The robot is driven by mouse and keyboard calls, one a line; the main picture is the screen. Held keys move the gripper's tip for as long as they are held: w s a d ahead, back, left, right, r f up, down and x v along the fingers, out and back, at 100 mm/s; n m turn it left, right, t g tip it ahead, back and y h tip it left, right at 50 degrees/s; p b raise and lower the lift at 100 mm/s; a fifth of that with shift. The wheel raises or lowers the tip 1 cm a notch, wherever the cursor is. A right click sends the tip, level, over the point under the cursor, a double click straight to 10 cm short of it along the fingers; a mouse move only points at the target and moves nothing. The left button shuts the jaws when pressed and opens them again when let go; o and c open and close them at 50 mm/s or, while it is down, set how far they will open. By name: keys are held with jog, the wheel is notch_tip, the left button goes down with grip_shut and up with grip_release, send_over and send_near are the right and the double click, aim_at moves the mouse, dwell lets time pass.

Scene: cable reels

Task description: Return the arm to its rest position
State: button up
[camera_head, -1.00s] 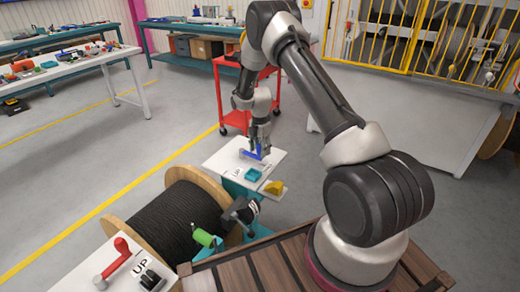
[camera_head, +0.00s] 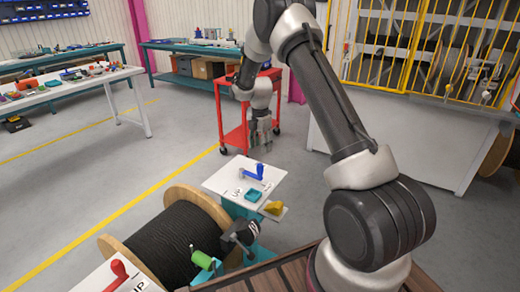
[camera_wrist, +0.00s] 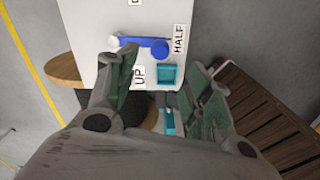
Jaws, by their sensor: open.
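My gripper (camera_head: 261,147) hangs above and behind the white panel (camera_head: 228,187), with its fingers pointing down. In the wrist view my gripper (camera_wrist: 160,92) has its two fingers spread wide with nothing between them. A blue crank handle (camera_head: 252,173) is on the panel, and it also shows in the wrist view (camera_wrist: 150,45), apart from the fingers. A teal square piece (camera_head: 253,195) sits on the panel in front of the crank. Labels reading UP and HALF lie beside them.
A black cable reel (camera_head: 175,235) with wooden flanges stands left of the panel. A red crank (camera_head: 116,275) is at the front left. A red cart (camera_head: 236,135) stands behind. Grey floor is open on the left.

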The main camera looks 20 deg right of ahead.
dwell(0.3)
jog(key=m, duration=0.2)
jog(key=shift+s+m, duration=0.2)
jog(key=shift+m, duration=0.2)
jog(key=s+r+m+g, duration=0.2)
jog(key=s+m, duration=0.6)
jog(key=s, duration=0.2)
jog(key=s+r+m+t, duration=0.6)
jog(key=s+r+m, duration=0.5)
jog(key=s+r, duration=1.6)
jog(key=s+d, duration=0.1)
jog(key=s, duration=0.3)
jog(key=shift+s+r, duration=0.2)
jog(key=shift+r, duration=0.1)
jog(key=shift+a, duration=0.15)
